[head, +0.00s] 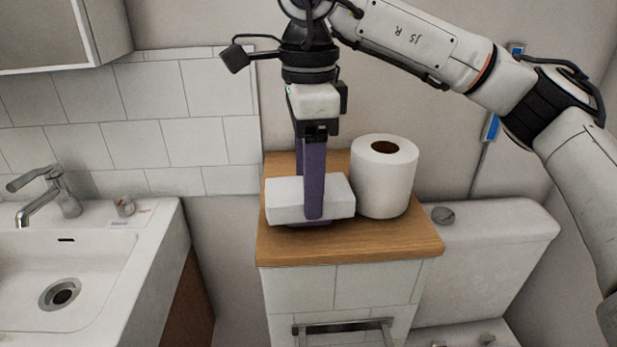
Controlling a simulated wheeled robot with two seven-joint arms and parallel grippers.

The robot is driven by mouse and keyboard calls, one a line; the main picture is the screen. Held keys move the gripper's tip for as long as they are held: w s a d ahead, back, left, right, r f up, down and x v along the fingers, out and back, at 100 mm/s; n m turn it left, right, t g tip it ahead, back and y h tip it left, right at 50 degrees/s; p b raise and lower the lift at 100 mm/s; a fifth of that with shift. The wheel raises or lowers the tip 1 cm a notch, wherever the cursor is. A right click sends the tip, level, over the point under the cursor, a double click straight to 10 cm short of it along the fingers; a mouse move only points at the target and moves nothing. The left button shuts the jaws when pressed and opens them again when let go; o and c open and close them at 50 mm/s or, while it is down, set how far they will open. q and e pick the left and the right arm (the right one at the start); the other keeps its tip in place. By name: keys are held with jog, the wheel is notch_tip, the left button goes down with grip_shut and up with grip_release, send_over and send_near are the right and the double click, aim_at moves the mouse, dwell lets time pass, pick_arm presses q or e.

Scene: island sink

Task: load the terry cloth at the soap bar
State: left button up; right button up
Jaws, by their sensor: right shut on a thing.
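A white folded block (283,203), which looks like the terry cloth, is at the wooden top of a tiled ledge. My right gripper (313,215) comes down from above with its purple fingers pointing down. It is shut on the white block, with one finger across the block's front face. Purple also shows just under the block. I cannot tell whether the block rests on the wood or is slightly above it. I cannot clearly make out a soap bar; a small object (124,206) on the sink's rim is too small to identify. My left gripper is not in view.
A toilet paper roll (385,182) stands upright just right of the block. The wooden top (350,244) is clear along its front. A sink (100,268) with a faucet (48,192) is at left. A toilet tank (490,248) is at right.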

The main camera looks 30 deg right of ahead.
dwell(0.3)
notch_tip(320, 180, up, 7)
jog(key=p, duration=0.6)
dwell(0.9)
